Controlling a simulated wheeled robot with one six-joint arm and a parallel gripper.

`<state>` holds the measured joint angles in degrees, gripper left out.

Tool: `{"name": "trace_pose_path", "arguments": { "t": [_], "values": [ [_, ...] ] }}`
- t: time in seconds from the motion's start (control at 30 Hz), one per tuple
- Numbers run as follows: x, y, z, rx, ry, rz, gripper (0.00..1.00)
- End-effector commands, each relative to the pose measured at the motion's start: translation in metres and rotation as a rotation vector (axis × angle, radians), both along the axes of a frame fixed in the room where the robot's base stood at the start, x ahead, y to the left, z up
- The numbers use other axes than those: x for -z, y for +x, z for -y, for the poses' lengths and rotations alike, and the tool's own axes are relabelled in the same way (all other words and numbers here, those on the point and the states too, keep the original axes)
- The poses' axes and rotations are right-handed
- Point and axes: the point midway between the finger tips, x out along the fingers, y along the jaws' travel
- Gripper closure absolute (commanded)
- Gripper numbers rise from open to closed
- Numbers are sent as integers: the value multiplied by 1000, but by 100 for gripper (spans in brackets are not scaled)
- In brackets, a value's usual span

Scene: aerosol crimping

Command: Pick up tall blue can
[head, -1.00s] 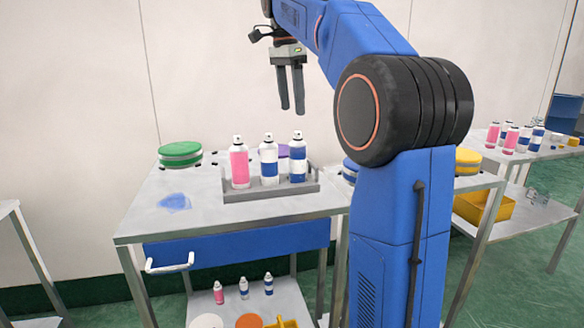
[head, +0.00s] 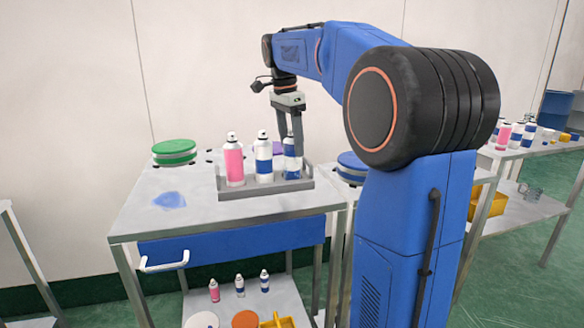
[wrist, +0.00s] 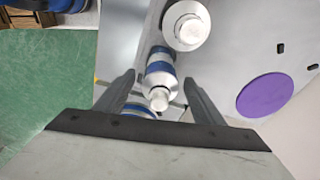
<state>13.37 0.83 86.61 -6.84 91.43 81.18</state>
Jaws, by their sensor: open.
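The tall blue can (head: 291,163), white with blue bands, stands upright at the right end of a grey tray (head: 262,190) on the steel table. My gripper (head: 290,150) is above and at this can, pointing down, with its fingers partly overlapping it in the head view. In the wrist view, the blue-banded can (wrist: 160,68) lies between the two open fingers of my gripper (wrist: 160,88). I see gaps on both sides, so the fingers do not appear to touch it.
A green round container (head: 174,150) is at back left, a blue one (head: 352,165) to the right.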

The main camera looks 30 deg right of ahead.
Motion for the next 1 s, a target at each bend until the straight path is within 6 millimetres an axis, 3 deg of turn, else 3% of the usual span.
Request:
{"name": "trace_pose_path", "arguments": {
  "t": [0.3, 0.6, 0.67, 0.83, 1.0],
  "values": [
    [40, -1, 7, 1, 1, -3, 38],
    [44, 0, 8, 1, 0, 0, 38],
    [44, 0, 8, 1, 0, -1, 47],
    [44, 0, 8, 1, 0, -1, 88],
    [44, 0, 8, 1, 0, 0, 90]
  ]
}}
